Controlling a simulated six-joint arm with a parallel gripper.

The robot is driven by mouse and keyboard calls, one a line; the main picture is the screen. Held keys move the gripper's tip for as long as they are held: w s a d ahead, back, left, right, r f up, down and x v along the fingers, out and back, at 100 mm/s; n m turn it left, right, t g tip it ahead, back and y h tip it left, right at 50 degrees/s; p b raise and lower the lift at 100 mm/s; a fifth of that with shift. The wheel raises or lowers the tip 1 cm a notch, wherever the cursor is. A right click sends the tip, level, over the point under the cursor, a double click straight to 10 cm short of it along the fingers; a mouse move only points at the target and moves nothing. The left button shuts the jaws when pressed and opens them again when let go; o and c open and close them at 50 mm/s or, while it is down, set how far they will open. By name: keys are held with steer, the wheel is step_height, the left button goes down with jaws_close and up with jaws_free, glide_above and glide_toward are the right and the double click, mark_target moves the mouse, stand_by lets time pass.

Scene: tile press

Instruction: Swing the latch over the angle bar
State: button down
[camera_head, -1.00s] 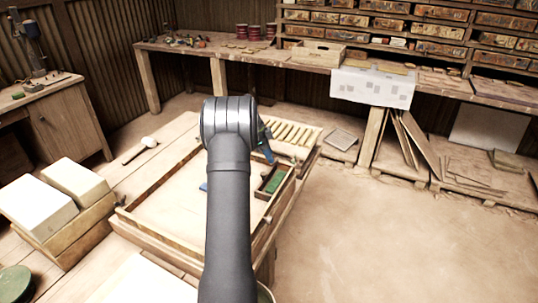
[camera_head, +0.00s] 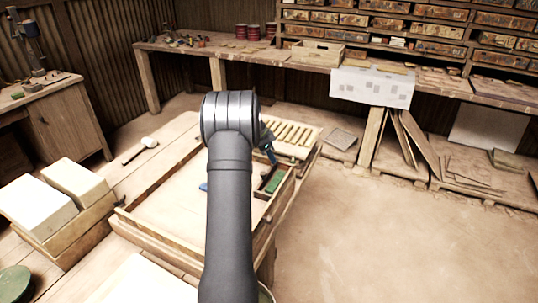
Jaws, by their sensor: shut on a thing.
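My own grey arm (camera_head: 229,185) stands upright in the middle of the head view and covers much of the work table. My gripper cannot be made out behind it. A small dark blue-green piece (camera_head: 268,142) shows just right of the arm's upper joint; I cannot tell if it is part of my arm or the latch. A small blue patch (camera_head: 203,187) shows at the arm's left edge. The wooden frame (camera_head: 160,235) on the table has wooden rails along its sides. I cannot pick out the latch or the angle bar with certainty.
A narrow wooden box (camera_head: 261,194) with a green piece lies right of the arm. Behind it is a slatted rack (camera_head: 312,142). Pale blocks (camera_head: 38,205) and a white-headed mallet (camera_head: 148,142) are at the left. The floor at the right is clear.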

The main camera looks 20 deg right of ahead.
steer(key=shift+s+n, duration=0.1)
steer(key=shift+n, duration=0.3)
steer(key=c, duration=1.3)
jaws_free()
steer(key=shift+c, duration=0.2)
steer(key=v, duration=1.7)
steer(key=shift+s+r, duration=0.2)
steer(key=shift+f, duration=0.1)
steer(key=x, duration=1.7)
steer(key=shift+w, duration=0.2)
steer(key=shift+f, duration=0.1)
